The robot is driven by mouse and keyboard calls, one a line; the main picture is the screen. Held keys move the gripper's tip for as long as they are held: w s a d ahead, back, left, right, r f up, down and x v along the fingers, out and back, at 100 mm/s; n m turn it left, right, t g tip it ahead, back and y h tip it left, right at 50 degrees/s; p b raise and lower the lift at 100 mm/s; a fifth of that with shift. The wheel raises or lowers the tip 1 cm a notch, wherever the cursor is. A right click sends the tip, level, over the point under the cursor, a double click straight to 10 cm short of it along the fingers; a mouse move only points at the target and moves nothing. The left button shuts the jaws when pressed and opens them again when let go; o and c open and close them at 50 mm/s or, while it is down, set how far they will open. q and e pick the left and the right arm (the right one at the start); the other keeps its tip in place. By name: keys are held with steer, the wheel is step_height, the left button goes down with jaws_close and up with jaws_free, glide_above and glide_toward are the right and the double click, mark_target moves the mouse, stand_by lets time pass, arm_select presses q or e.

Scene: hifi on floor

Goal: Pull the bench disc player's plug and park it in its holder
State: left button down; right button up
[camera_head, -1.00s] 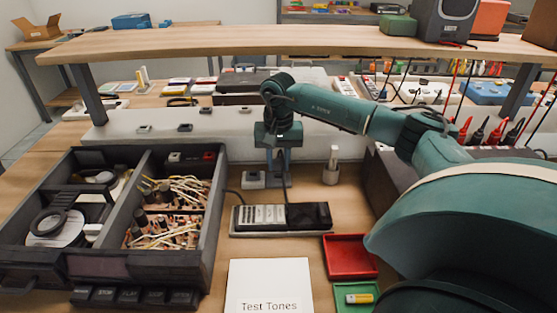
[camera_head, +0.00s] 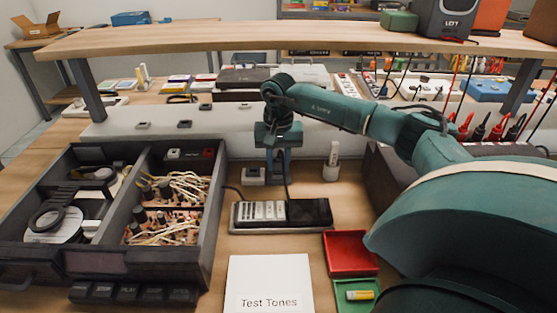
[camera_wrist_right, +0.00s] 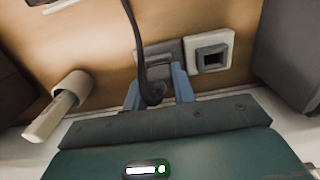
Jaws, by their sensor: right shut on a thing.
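My right gripper (camera_head: 278,172) points down at the back of the bench, in front of the long pale ledge. In the right wrist view its blue-grey fingers (camera_wrist_right: 158,92) are shut on a dark plug (camera_wrist_right: 152,94) with a black cable. The cable runs to a flat dark unit with pale keys (camera_head: 268,213), which may be the disc player. A grey block (camera_wrist_right: 168,48) shows behind the cable; I cannot tell whether the plug touches it. A white upright holder-like cup (camera_head: 331,172) stands to the gripper's right, also in the wrist view (camera_wrist_right: 70,90). My left gripper is out of view.
A white socket block (camera_head: 253,177) stands left of the gripper. A big grey open case (camera_head: 215,200) with parts and wires fills the left. A red tray (camera_head: 350,252), a green tray (camera_head: 343,302) and a "Test Tones" sheet (camera_head: 268,280) lie in front. A shelf (camera_head: 290,42) spans above.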

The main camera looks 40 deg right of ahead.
stand_by(0.4)
steer(key=o, duration=1)
step_height(320, 180, up, 18)
steer(key=p, duration=0.5)
steer(key=shift+a, duration=0.1)
stand_by(0.7)
